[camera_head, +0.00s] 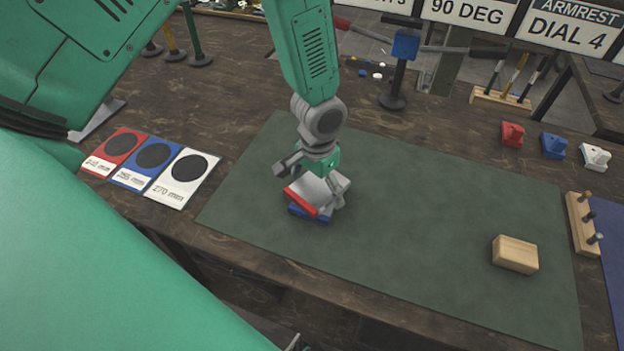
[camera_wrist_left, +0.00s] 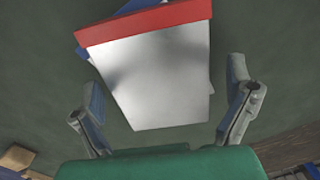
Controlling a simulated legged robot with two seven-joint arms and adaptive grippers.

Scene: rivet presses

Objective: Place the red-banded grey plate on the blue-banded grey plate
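The red-banded grey plate (camera_wrist_left: 160,85) lies on top of the blue-banded grey plate (camera_wrist_left: 150,6) in the left wrist view, slightly turned against it. In the head view the red-banded plate (camera_head: 317,191) is under my left gripper (camera_head: 311,184), with the blue band (camera_head: 311,214) just below the red one. My left gripper also shows in the wrist view (camera_wrist_left: 165,78); its two fingers stand apart on either side of the plates, with a gap at each side. My right gripper is not seen.
The plates are on a green mat (camera_head: 430,230). A wooden block (camera_head: 515,254) lies at its right. Red, blue and white size cards (camera_head: 185,177) lie to the left. Small red, blue and white blocks (camera_head: 553,146) and a pegged rack (camera_head: 582,225) are at right. The mat's middle is clear.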

